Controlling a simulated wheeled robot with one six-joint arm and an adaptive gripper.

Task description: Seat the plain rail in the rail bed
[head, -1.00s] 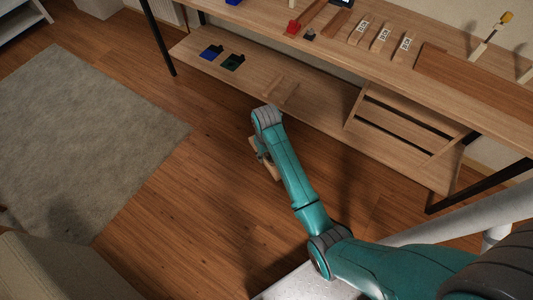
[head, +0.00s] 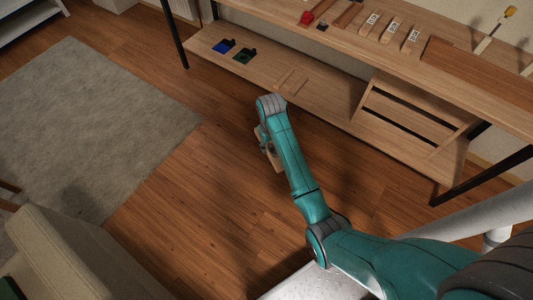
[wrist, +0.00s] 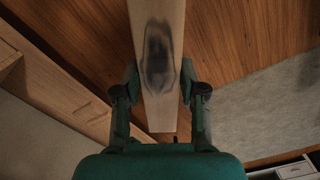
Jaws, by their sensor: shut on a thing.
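My gripper (wrist: 159,78) is shut on a pale wooden rail (wrist: 157,18) with a dark oval patch on its face. In the wrist view the rail lies between the two fingers and runs up out of the picture. In the head view my arm hides most of the gripper, and only part of the rail (head: 275,160) shows, above the floor and in front of the bench. Two thin parallel strips on the lower shelf (head: 292,81) look like the rail bed, but I cannot be sure. The held rail is well apart from them.
The bench's lower shelf (head: 330,110) also carries a blue block (head: 223,46), a green block (head: 244,56) and a slatted wooden frame (head: 412,112). Several labelled pieces lie on the top. A grey rug (head: 100,120) and an armchair (head: 75,255) are at left.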

